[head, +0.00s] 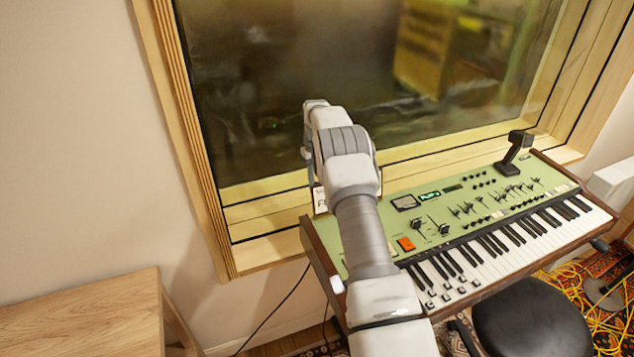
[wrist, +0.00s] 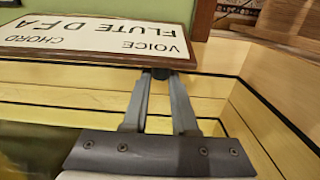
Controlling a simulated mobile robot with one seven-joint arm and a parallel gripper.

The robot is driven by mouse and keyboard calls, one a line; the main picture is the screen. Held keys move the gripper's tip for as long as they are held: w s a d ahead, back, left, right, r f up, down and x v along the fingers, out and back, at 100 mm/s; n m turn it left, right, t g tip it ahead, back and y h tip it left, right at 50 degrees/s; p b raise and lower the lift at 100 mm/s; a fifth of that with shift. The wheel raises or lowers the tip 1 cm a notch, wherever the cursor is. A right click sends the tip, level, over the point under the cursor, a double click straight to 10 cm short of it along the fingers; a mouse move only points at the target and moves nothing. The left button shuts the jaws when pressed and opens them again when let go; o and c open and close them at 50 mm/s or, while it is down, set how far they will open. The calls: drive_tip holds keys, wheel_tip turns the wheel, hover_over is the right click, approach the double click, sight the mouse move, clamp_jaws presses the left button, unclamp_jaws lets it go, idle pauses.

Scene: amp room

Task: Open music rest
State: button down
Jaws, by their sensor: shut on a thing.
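The music rest (wrist: 110,38) is a board with a thin brown rim and a pale face. It shows upside-down lettering in the wrist view, with the words VOICE, FLUTE and CHORD. My gripper (wrist: 163,76) is at the board's near edge, with its two dark fingers converging there and shut on it. The fingertips are partly hidden by the edge. In the head view only a small pale corner of the rest (head: 320,199) shows beside my arm, at the back left of the green keyboard (head: 385,215). My arm hides the gripper there.
A wooden window frame (head: 250,255) and dark glass (head: 290,100) stand close behind the keyboard. A black joystick-like part (head: 515,152) rises at its back right. A wooden table (head: 90,310) is at lower left, a black stool (head: 530,318) at lower right.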

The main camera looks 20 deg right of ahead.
drive_tip(key=shift+f, duration=0.15)
drive_tip(key=c, duration=0.7)
unclamp_jaws()
drive_tip(key=shift+w, duration=0.15)
wheel_tip(320, 180, up, 17)
drive_tip(key=shift+w+r+p, duration=0.1)
drive_tip(key=shift+r+p, duration=0.1)
drive_tip(key=shift+p, duration=1.05)
